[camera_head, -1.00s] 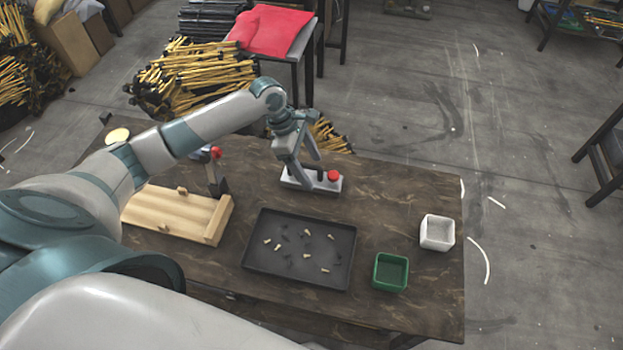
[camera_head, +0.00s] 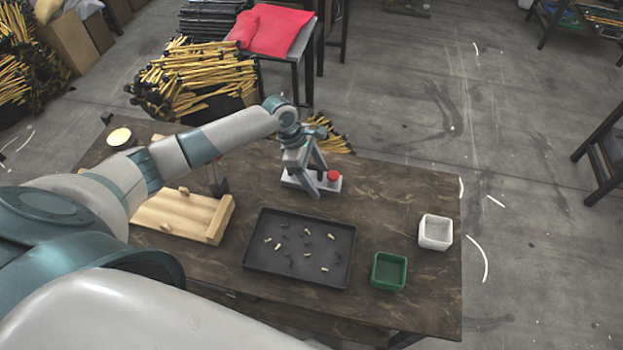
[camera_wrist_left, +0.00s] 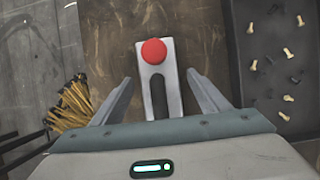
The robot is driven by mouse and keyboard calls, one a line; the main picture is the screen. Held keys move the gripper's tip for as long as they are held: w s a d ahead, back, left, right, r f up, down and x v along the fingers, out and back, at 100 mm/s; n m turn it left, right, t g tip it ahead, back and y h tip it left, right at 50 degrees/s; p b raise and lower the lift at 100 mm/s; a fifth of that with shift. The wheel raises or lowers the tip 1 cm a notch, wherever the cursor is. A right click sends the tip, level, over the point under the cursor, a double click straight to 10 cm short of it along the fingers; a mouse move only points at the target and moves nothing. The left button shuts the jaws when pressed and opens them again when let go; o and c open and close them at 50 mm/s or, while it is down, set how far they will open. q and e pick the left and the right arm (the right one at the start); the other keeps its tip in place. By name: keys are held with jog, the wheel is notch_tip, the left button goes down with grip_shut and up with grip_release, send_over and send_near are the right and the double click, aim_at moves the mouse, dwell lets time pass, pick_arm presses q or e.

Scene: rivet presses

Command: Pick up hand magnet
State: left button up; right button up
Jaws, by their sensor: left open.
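A pale grey bar with a red knob, apparently the hand magnet (camera_head: 333,176), lies on the brown table behind the black tray. In the left wrist view the magnet (camera_wrist_left: 155,58) shows its red knob at the far end and a dark slot along its nearer part. My left gripper (camera_head: 316,183) is open above the magnet and partly hides it in the head view. In the left wrist view the open fingers (camera_wrist_left: 158,78) are on either side of the bar, with a gap on both sides. Contact cannot be told. My right gripper is not in view.
The black tray (camera_head: 256,262) with several small pieces lies in front of the magnet. A green bin (camera_head: 389,287) and a white bin (camera_head: 435,246) stand to the right. A wooden board (camera_head: 180,212) lies left. The table right of the magnet is clear.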

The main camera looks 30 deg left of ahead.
aim_at(320, 168)
pick_arm(q)
jog(key=c, duration=1.5)
jog(key=shift+c, duration=0.4)
jog(key=shift+r, duration=0.15)
jog(key=shift+w+r, duration=0.1)
jog(key=shift+r, duration=0.4)
jog(key=r, duration=0.1)
jog(key=d+r+b, duration=0.1)
jog(key=r, duration=0.1)
jog(key=shift+r, duration=0.15)
jog(key=s+d+r+b, duration=0.1)
jog(key=s+d+r, duration=0.1)
jog(key=d+r, duration=0.4)
jog(key=d, duration=0.4)
jog(key=shift+s+d+r, duration=0.2)
jog(key=shift+s+r, duration=0.05)
jog(key=shift+s, duration=0.05)
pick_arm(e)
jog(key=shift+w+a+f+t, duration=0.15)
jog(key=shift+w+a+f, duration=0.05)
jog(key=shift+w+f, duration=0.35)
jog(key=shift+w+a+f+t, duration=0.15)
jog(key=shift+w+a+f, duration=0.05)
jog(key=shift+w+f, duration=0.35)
